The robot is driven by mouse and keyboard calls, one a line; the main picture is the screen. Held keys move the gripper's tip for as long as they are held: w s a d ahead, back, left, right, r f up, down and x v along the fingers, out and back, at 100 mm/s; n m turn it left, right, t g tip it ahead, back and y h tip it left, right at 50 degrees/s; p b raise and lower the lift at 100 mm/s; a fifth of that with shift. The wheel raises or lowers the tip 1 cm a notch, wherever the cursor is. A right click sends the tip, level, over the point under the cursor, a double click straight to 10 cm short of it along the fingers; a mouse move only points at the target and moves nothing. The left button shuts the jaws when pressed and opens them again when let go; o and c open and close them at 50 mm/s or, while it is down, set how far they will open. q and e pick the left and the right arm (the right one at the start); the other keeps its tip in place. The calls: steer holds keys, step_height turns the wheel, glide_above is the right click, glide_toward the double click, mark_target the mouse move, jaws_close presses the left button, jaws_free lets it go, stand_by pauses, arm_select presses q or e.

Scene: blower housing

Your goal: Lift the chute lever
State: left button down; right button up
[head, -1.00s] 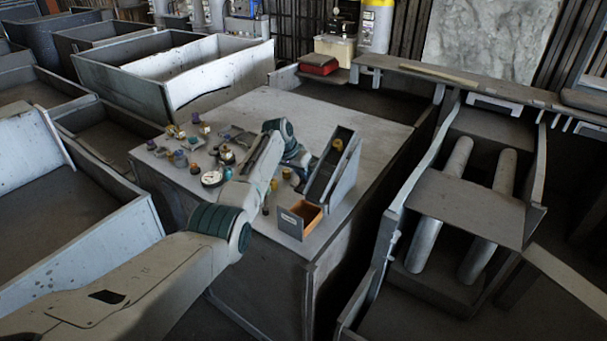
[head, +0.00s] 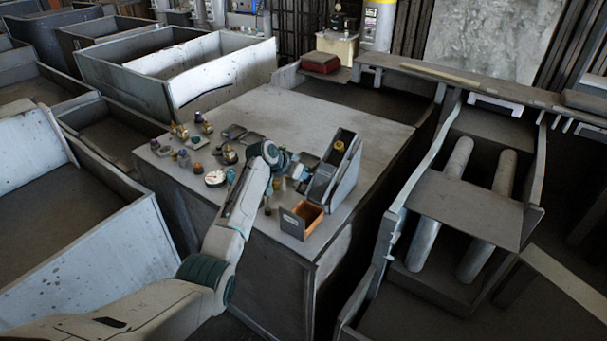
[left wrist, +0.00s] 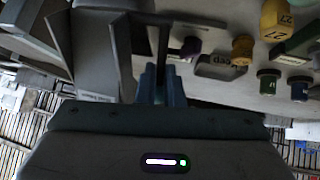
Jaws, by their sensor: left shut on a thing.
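The chute (head: 347,170) is a grey, sloping, open-topped box on the grey bench, with a yellow round piece (head: 340,147) near its upper end. An orange-brown drawer-like tray (head: 309,212) with a labelled front sits below its lower end. My left gripper (head: 304,170) is at the chute's left side, its fingertips hard to make out in the head view. In the left wrist view its bluish fingers (left wrist: 161,85) are closed on a thin grey bar (left wrist: 162,45), which looks like the chute lever. The lever's far end is unclear. My right gripper is not in view.
Several small knobs and fittings, a round white gauge (head: 215,178) and dark flat pieces lie on the bench (head: 300,115) left of my arm. Wrist-view neighbours include a yellow piece marked 27 (left wrist: 276,20). The bench's back half is clear.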

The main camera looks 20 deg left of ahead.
arm_select(q)
steer(key=shift+s+a+r+t+h+b, duration=0.2)
steer(key=shift+r+t+h+b, duration=0.15)
steer(key=shift+t+b, duration=0.35)
steer(key=shift+s+a+r+t+h+b, duration=0.1)
steer(key=shift+s+r+t+h+b, duration=0.15)
steer(key=shift+r+t+b, duration=0.3)
steer(key=c, duration=1.5)
jaws_free()
steer(key=shift+w+f, duration=0.1)
steer(key=shift+d+f, duration=0.1)
steer(key=shift+f, duration=0.05)
steer(key=shift+s, duration=0.2)
